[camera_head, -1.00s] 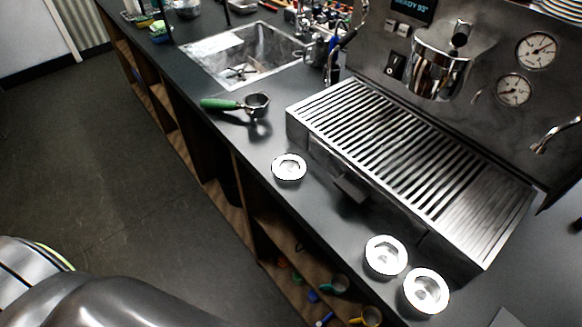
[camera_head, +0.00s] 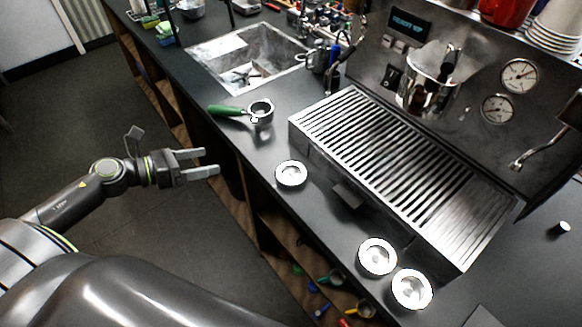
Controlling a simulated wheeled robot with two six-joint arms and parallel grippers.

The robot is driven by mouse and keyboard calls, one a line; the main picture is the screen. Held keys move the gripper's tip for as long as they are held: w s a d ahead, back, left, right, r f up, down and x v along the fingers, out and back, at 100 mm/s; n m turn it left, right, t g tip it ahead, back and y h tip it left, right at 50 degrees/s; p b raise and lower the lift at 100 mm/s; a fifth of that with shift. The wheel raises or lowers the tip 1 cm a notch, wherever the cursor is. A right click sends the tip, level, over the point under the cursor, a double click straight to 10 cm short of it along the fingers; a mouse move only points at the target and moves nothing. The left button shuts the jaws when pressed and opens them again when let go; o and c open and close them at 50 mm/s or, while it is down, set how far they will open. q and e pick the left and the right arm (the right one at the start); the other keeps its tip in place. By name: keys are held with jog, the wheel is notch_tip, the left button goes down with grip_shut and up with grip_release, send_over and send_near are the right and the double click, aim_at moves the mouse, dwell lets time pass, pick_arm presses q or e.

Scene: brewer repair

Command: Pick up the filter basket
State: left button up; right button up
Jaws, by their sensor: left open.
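Three round, shiny shallow cups that look like filter baskets lie on the dark counter. One (camera_head: 291,173) lies alone near the counter's front edge, in front of the coffee machine. Two more, a second (camera_head: 377,257) and a third (camera_head: 412,289), lie side by side farther right. I cannot tell which one the task means. My left gripper (camera_head: 209,162) is open and empty, over the floor just left of the counter edge. It points right, towards the lone basket, and is clear of it. My right gripper is out of view.
A green-handled portafilter (camera_head: 240,112) lies on the counter behind the lone basket. The coffee machine's slatted drip tray (camera_head: 400,160) bounds the counter on the right. A metal sink (camera_head: 245,55) is farther back. Open shelves with small coloured items lie below.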

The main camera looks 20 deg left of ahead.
pick_arm(q)
jog(key=s+d+r+m+g+h, duration=0.1)
jog(key=s+d+r+m+g, duration=0.2)
jog(key=d+r+m, duration=0.3)
jog(key=m+p, duration=0.1)
jog(key=p, duration=0.3)
send_near(277, 176)
jog(key=shift+w+d, duration=1.9)
jog(key=shift+d, duration=0.3)
jog(key=shift+w+d+f+g+h+p, duration=0.2)
jog(key=shift+d+f+g+h+p, duration=0.15)
jog(key=shift+f, duration=0.1)
jog(key=p+x, duration=0.1)
jog(key=x, duration=0.2)
jog(key=shift+f+p, duration=0.2)
jog(key=shift+p, duration=0.15)
jog(key=shift+w+d+f, duration=0.3)
jog(key=shift+d+f, duration=0.1)
jog(key=c, duration=1)
